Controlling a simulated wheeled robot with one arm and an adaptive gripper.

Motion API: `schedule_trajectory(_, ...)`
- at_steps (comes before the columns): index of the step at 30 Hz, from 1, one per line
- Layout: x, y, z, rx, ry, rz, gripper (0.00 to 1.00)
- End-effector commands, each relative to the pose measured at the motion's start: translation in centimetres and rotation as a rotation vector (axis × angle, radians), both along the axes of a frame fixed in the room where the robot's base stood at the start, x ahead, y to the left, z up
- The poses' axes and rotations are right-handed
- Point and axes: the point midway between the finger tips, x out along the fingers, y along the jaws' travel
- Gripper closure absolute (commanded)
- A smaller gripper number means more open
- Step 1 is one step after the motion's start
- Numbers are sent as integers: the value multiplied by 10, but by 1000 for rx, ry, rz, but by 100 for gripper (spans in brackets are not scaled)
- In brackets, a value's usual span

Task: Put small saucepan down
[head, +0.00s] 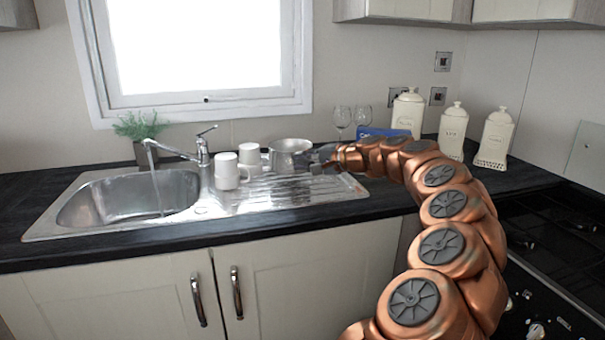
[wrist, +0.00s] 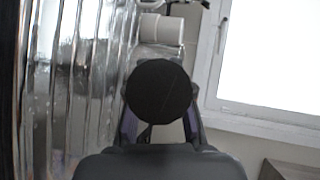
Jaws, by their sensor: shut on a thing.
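The small saucepan (head: 288,147) is a shiny metal pan. It is upright over the back right of the sink's ridged drainer (head: 300,190); I cannot tell whether its base touches the metal. My gripper (head: 314,158) reaches in from the right and is shut on the saucepan at its right side. In the wrist view, my gripper's fingers (wrist: 160,128) show on both sides of a round black disc (wrist: 160,92). The disc hides most of what is held, and the pan's body cannot be made out there.
Two white mugs (head: 227,171) (head: 250,156) stand just left of the saucepan; white mug shapes (wrist: 160,30) also show in the wrist view. Two wine glasses (head: 342,120) (head: 362,118) and cream canisters (head: 452,130) stand behind. The drainer's front is clear. Water runs from the tap (head: 202,148).

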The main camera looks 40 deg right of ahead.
Motion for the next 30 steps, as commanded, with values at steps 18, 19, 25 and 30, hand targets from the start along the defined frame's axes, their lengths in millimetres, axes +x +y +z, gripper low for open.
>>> schedule_trajectory(18,0,-1,-33,0,-2,-3,100)
schedule_trajectory(19,0,-1,-34,0,-2,-3,100)
schedule_trajectory(25,0,0,-35,-1,0,-2,66)
schedule_trajectory(30,0,0,-36,1,0,-1,54)
